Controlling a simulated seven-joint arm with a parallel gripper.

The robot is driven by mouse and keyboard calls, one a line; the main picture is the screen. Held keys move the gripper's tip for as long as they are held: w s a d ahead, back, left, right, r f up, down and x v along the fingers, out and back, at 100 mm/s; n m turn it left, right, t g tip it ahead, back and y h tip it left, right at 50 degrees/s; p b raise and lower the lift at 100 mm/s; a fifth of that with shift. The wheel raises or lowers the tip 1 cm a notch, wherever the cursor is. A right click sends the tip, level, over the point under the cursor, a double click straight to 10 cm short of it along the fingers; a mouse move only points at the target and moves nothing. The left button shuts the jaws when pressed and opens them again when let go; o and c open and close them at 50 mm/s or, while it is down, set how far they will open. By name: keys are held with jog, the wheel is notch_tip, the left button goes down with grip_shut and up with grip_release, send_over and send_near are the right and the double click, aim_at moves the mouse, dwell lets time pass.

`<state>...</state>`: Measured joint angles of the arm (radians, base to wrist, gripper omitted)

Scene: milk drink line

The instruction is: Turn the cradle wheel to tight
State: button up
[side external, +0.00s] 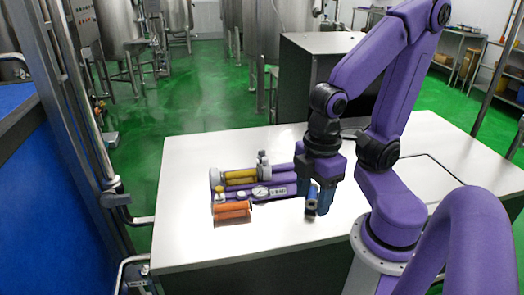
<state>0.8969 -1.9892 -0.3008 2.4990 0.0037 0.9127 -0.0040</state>
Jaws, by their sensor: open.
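A purple fixture (215,180) lies on the white table, left of my gripper. It bears a yellow cylinder (240,177) with pale ends, and a round white gauge (260,192) sits on its front side. My gripper (315,200) points down at the fixture's right end, with its fingers open. A small blue and dark part (311,207) shows at the fingertips. I cannot tell whether it is the cradle wheel, or whether the fingers touch it. The gripper hides part of the fixture's right end, and no tight mark can be read.
An orange roller-shaped part (232,211) lies in front of the fixture. A small grey fitting (263,165) stands up behind it. A dark box-shaped cabinet (300,85) stands behind the table. The white table (190,245) is clear at its front left.

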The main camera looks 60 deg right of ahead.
jog(key=w+m+y, duration=0.1)
jog(key=w+m, duration=0.3)
jog(key=w, duration=1)
jog(key=w+d+f+m+t, duration=0.1)
jog(key=w+d+f+m, duration=0.15)
jog(key=w+d, duration=0.75)
jog(key=m+t+h, duration=0.1)
jog(key=m+t, duration=0.2)
jog(key=m, duration=0.3)
send_over(262, 150)
jog(key=s, duration=0.7)
notch_tip(262, 150, down, 7)
jog(key=x, duration=1.6)
jog(key=shift+w+d+f, duration=0.25)
jog(key=shift+w, duration=0.15)
jog(key=shift+c, duration=0.3)
jog(key=c, duration=1)
